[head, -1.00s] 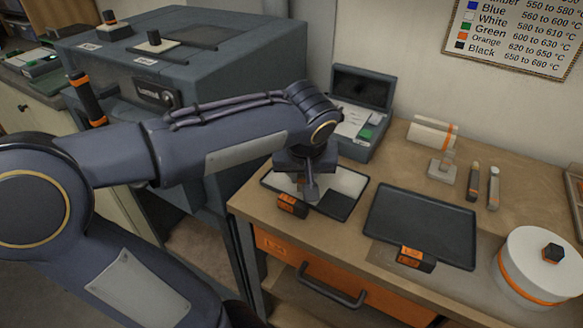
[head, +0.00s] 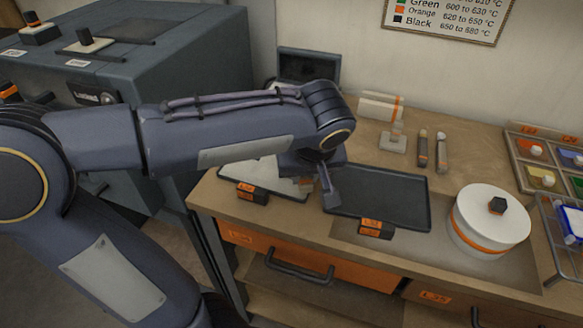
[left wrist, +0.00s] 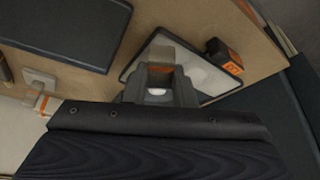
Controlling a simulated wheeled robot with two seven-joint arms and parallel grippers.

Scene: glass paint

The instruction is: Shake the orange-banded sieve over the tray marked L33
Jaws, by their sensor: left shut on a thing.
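My left gripper (head: 328,198) hangs at the gap between the trays, away from the drum. In the left wrist view its fingers (left wrist: 160,92) close on a small thing, mostly hidden. My right gripper is not seen.
A white cylinder with an orange band (head: 378,107) lies at the back, behind a small clear block (head: 393,140). Two slim tools (head: 441,152) lie beside it. A rack of coloured pots (head: 545,165) stands at far right. A blue-grey kiln (head: 150,85) stands at left.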

